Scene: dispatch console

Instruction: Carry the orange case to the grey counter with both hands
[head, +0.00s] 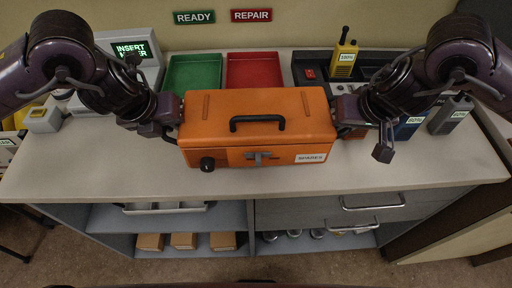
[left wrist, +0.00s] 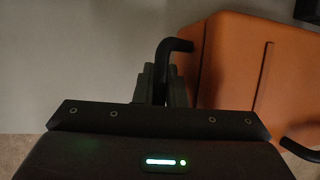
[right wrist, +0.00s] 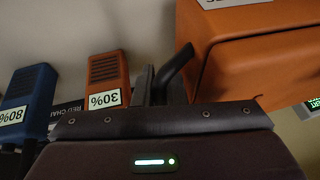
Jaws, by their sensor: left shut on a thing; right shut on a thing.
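The orange case (head: 256,105) has a black top handle, a grey front latch and a white label; it is level over the light grey counter (head: 110,175). I cannot tell whether its underside touches the counter. My left gripper (head: 173,122) is at the case's left end, shut on its black side handle, which shows in the left wrist view (left wrist: 172,52). My right gripper (head: 340,112) is at the right end, shut on the other side handle, seen in the right wrist view (right wrist: 177,65). The case also shows in both wrist views (left wrist: 235,65) (right wrist: 240,65).
Behind the case are a green tray (head: 195,73) and a red tray (head: 254,70). A yellow radio (head: 345,58) stands in a dark charger at the back right. A blue radio (head: 408,127) and a grey radio (head: 450,114) are at right. The counter's front strip is clear.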

